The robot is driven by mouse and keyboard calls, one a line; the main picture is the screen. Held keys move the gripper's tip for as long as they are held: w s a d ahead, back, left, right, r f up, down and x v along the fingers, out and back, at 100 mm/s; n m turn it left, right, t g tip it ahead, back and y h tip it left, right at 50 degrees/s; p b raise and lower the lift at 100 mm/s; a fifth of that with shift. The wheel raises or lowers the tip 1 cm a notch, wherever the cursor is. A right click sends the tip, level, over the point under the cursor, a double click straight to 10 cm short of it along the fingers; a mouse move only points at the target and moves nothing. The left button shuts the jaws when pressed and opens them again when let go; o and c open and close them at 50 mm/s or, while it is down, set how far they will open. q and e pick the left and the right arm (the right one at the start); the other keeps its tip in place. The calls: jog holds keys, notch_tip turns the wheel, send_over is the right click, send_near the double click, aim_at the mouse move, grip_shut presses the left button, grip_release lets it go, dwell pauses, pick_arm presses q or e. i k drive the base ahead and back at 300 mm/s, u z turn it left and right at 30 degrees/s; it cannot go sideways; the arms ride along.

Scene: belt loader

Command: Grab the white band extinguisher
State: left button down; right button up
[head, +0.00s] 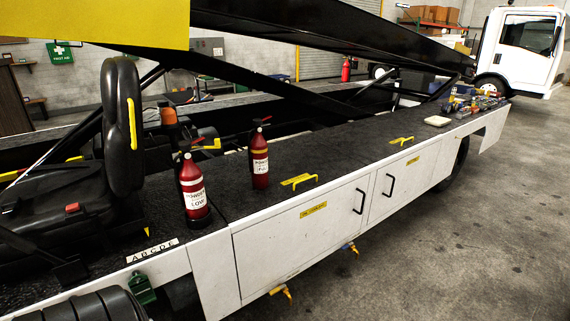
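Two red extinguishers with black tops stand upright on the dark deck of the loader. The nearer extinguisher (194,189) has a large white label with dark print and a pale strip near its neck. The farther extinguisher (260,162) also has a white label, with a yellowish band above it. A small third red extinguisher (346,70) is far back by the wall. The print is too small to read surely. Neither of my grippers is in view.
The black seat (122,125) stands left of the nearer extinguisher. Yellow handles (299,180) lie on the deck to the right. The black conveyor boom (330,40) slants overhead. Clutter (475,100) sits at the far deck end. The deck between is mostly clear.

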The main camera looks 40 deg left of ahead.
aim_at(191, 178)
jog(key=u, duration=0.25)
jog(key=i, duration=1.8)
jog(key=u, duration=1.7)
